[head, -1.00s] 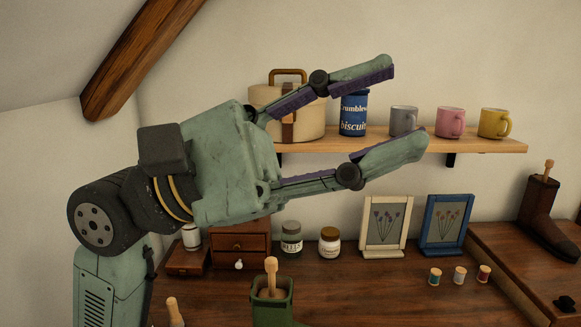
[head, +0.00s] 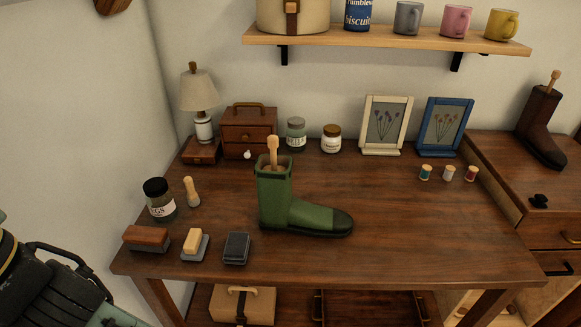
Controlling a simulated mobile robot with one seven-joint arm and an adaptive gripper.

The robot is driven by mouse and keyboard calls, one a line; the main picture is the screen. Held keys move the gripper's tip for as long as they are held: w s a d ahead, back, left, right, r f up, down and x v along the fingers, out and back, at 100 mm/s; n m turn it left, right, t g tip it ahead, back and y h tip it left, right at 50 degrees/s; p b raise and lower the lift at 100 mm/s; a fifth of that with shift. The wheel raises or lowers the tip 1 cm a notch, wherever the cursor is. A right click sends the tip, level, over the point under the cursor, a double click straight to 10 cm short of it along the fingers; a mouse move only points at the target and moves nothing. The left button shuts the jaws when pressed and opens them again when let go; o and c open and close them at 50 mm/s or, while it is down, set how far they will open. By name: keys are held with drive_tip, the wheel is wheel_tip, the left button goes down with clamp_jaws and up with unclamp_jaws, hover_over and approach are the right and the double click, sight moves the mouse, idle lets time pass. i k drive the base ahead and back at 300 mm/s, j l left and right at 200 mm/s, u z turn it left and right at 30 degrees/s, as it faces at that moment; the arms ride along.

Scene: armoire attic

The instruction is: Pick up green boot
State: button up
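The green boot (head: 290,204) stands upright in the middle of the wooden table, its dark toe pointing right. A wooden boot-tree handle (head: 273,149) sticks up out of its top. Part of my arm shows at the lower left edge of the head view, left of the table. My gripper's fingers are out of the picture, and nothing touches the boot.
On the wooden table (head: 400,235), a jar (head: 158,199), brushes and blocks lie left of the boot. A lamp (head: 199,100), small drawers (head: 249,130), jars and frames (head: 386,125) stand behind. Thread spools and a brown boot (head: 538,125) are right. The table's front right is clear.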

sight(278, 209)
drive_tip(key=l+u, duration=0.4)
drive_tip(key=k+l+u, duration=0.15)
drive_tip(key=u, duration=0.2)
drive_tip(key=k+l+u, duration=0.15)
drive_tip(key=l+u, duration=0.25)
drive_tip(key=j, duration=0.1)
